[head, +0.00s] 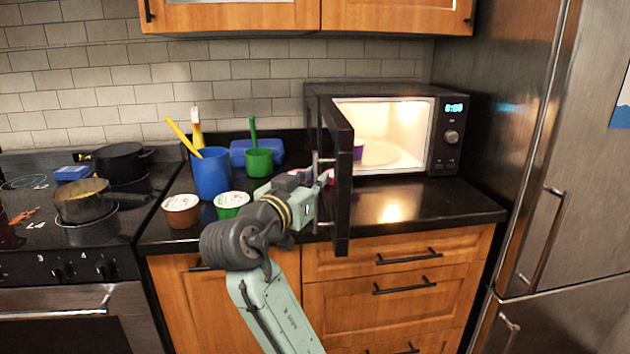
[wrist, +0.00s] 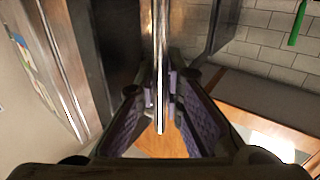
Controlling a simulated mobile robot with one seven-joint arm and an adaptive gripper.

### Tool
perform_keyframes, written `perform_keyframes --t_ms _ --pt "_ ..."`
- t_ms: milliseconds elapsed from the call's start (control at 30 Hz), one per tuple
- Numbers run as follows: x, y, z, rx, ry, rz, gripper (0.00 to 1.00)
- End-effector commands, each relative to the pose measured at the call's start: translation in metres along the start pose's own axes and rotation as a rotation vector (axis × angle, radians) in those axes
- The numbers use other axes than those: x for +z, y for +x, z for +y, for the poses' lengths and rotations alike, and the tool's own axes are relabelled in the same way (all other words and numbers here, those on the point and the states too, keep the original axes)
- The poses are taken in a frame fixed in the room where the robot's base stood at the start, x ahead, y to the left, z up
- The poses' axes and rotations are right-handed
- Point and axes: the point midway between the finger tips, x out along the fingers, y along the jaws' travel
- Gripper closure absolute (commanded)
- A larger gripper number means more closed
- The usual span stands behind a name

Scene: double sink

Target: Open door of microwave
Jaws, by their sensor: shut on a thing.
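The black microwave (head: 441,142) stands on the counter at the back right, its lit cavity exposed. Its door (head: 342,190) is swung wide open on the left side and sticks out towards me. A vertical metal handle (head: 317,190) is on the door's left face. My gripper (head: 322,178) is at this handle, shut on it. In the wrist view, the purple-padded fingers of my gripper (wrist: 162,100) lie on both sides of the bright handle bar (wrist: 160,45). The exact finger contact is partly hidden in the head view.
A blue cup (head: 211,174), a green cup (head: 259,162) and two small tubs, brown (head: 181,211) and green (head: 231,205), stand left of my gripper. A purple item (head: 358,150) shows inside the microwave. The fridge (head: 535,150) bounds the right. Counter before the microwave is clear.

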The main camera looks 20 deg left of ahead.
Motion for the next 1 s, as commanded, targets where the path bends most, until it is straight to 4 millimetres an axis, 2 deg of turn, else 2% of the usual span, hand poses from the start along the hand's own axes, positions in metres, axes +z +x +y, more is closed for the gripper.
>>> perform_keyframes --t_ms 300,333,633,1000 --pt "-0.0027 0.0015 -0.0003 -0.001 0.0 0.005 1.0" --pt "-0.0027 0.0015 -0.0002 -0.001 0.0 0.005 0.89" --pt "-0.0015 0.0008 0.0001 0.0 0.0 0.003 0.7" --pt "-0.0012 -0.005 -0.0006 -0.002 0.0 0.003 0.7"
